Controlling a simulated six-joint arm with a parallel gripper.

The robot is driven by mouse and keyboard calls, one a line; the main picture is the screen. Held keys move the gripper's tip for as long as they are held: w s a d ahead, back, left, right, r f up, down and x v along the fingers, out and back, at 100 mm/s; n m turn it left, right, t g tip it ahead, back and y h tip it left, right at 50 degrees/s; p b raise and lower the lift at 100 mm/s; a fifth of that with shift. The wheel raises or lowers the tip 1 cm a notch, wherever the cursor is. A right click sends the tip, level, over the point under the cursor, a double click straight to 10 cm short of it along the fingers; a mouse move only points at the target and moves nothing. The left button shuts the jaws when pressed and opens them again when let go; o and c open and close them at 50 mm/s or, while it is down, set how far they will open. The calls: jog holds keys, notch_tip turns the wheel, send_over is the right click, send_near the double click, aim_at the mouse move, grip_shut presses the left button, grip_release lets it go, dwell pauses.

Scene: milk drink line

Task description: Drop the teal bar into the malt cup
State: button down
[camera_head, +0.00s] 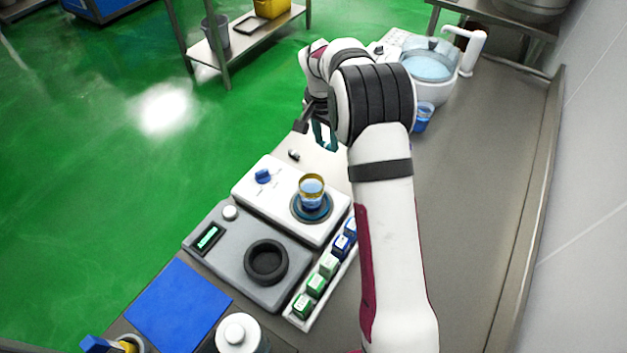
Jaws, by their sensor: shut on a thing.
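My gripper (314,116) is beyond the white machine, partly hidden by my own wrist. It is shut on the teal bar (323,134), which shows as a small teal shape below the dark fingers. A clear cup (312,187) with a yellowish rim and blue contents stands on the round blue-ringed plate of the white machine. A blue cup (424,113) stands on the counter to the right of my wrist. No label shows which one is the malt cup. The teal bar is apart from both cups.
The white machine (250,192) has a blue knob. A grey device (225,258) with a dark ring is in front of it. A white rack (297,317) holds several green and blue blocks. A blue mat (178,305) is at lower left; a water basin (430,85) is at the back.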

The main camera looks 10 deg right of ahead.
jog(key=s+a+r, duration=0.6)
jog(key=s+r, duration=0.3)
jog(key=s, duration=0.2)
send_over(311, 194)
jog(key=w, duration=0.2)
jog(key=shift+w+d+f, duration=0.1)
jog(key=shift+f, duration=1.05)
jog(key=shift+w+d+f, duration=0.1)
jog(key=shift+f, duration=1)
jog(key=shift+c, duration=1.8)
grip_release()
jog(key=shift+r, duration=0.1)
